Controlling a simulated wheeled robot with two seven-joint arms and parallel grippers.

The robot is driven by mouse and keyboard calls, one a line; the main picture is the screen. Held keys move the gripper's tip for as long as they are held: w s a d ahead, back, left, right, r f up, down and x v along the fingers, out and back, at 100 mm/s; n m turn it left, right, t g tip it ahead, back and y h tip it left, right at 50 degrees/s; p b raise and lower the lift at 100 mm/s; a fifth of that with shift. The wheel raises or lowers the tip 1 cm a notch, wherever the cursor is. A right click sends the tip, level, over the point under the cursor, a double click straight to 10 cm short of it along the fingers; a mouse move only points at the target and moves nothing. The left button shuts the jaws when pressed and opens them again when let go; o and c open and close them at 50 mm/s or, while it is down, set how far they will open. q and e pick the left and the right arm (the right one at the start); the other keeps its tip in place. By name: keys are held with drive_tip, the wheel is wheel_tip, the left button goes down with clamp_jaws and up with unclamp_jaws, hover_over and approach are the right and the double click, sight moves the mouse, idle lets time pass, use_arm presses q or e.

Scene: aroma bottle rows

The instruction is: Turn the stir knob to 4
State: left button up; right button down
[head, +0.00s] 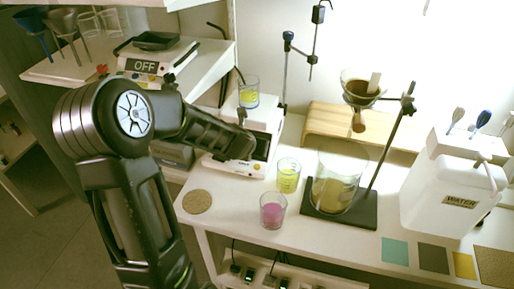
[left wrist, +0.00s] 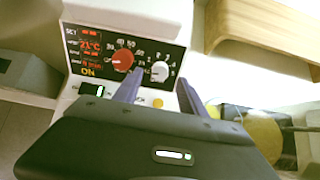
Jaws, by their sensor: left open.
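The hotplate stirrer (head: 262,118) stands on the white bench, with a beaker of yellow liquid (head: 249,97) on top. In the left wrist view its black front panel (left wrist: 88,62) carries a red knob (left wrist: 122,61) and a white knob (left wrist: 160,72) with a printed scale around it. The display reads 21 °C and ON. My left gripper (left wrist: 160,78) is open in front of the panel, its two fingers on either side of the white knob in the picture. I cannot tell whether they touch it. In the head view my left arm hides part of the panel. My right gripper is out of view.
A beaker of yellow liquid (head: 288,179) and a beaker of pink liquid (head: 272,213) stand right of and in front of the stirrer. A larger beaker (head: 338,185) sits on a black stand base. A cork mat (head: 197,202) lies near the bench's front edge.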

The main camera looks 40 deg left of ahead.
use_arm(q)
drive_tip(key=shift+x, duration=1.85)
clamp_jaws()
